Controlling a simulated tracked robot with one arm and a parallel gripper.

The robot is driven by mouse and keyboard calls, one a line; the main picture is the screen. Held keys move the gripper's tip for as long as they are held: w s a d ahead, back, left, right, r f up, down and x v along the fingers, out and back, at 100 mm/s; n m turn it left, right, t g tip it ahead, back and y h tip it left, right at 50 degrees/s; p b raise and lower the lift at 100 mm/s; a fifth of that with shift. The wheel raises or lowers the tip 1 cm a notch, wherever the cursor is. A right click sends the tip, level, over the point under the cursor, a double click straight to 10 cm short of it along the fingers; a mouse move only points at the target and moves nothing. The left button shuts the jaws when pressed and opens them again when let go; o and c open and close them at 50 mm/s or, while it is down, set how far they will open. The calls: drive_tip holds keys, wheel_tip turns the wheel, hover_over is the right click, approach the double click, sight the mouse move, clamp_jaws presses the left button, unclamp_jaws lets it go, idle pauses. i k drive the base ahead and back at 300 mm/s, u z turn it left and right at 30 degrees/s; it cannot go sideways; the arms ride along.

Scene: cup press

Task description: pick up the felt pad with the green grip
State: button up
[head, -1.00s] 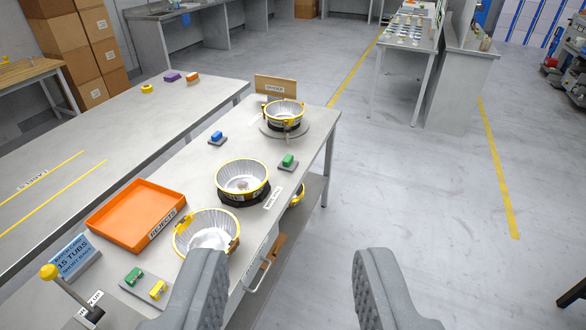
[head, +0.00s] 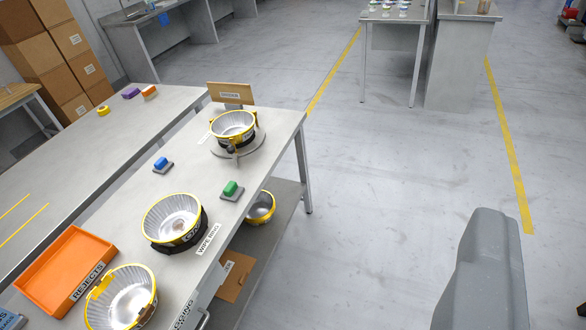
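The felt pad with the green grip (head: 232,190) lies on the grey bench near its right edge, between the middle tub and the tub at the far end. It is a small dark grey pad with a green block on top. Of my gripper (head: 482,268), only one grey finger shows, at lower right over the floor. The other finger is out of the picture. Nothing is against the visible finger, and it is well apart from the pad.
A pad with a blue grip (head: 162,165) lies left of the green one. Yellow-rimmed tubs stand near it: one in the middle (head: 172,218), one at the far end (head: 233,125), one in front (head: 121,298). An orange tray (head: 66,270) is at left.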

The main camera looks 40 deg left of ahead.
sight(232, 192)
drive_tip(key=z, duration=0.1)
drive_tip(key=i, duration=1.3)
drive_tip(key=u, duration=1.1)
drive_tip(key=i, duration=0.75)
drive_tip(key=u, duration=0.55)
